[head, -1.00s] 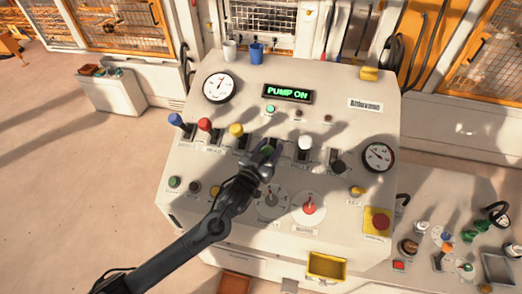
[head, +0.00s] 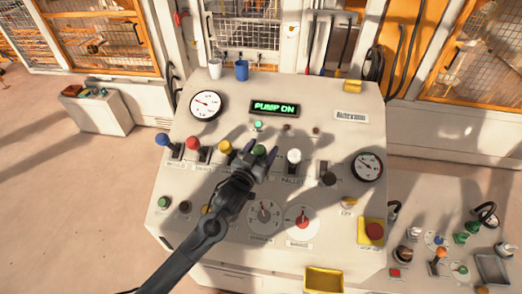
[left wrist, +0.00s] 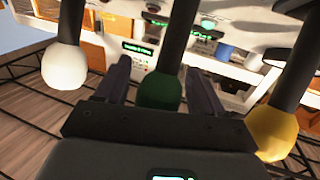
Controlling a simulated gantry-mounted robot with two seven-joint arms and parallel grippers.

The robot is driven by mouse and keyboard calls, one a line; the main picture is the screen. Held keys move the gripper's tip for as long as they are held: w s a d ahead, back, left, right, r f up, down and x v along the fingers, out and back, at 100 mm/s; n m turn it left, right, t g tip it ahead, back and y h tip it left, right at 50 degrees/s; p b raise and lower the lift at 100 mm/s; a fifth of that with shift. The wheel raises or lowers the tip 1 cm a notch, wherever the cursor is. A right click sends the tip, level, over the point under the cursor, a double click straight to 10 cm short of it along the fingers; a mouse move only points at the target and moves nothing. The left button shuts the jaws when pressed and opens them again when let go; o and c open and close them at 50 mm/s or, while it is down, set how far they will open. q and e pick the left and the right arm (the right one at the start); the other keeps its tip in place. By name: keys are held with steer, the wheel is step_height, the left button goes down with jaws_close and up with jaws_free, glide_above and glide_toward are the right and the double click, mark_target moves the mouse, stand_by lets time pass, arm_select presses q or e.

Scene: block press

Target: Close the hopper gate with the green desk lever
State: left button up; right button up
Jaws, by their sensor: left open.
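The green desk lever's round knob (head: 260,150) stands in the lever row on the desk, between the yellow and white levers. My left gripper (head: 259,154) is open at the green knob, with one finger on each side. In the left wrist view the green knob (left wrist: 160,92) hangs between the two open fingers (left wrist: 158,88), with a gap visible to each side. The lever's slot and base are hidden by my gripper. The hopper gate cannot be made out. My right gripper is not in view.
Close neighbours are the yellow knob (head: 225,146) and white knob (head: 294,156). Red (head: 193,143) and blue (head: 162,140) knobs stand further left, a black knob (head: 329,178) right. The display (head: 274,108) reads PUMP ON.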

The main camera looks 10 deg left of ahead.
arm_select(q)
steer(key=s+a+b, duration=0.2)
steer(key=s, duration=0.8)
steer(key=shift+s+b, duration=0.3)
steer(key=shift+b, duration=0.05)
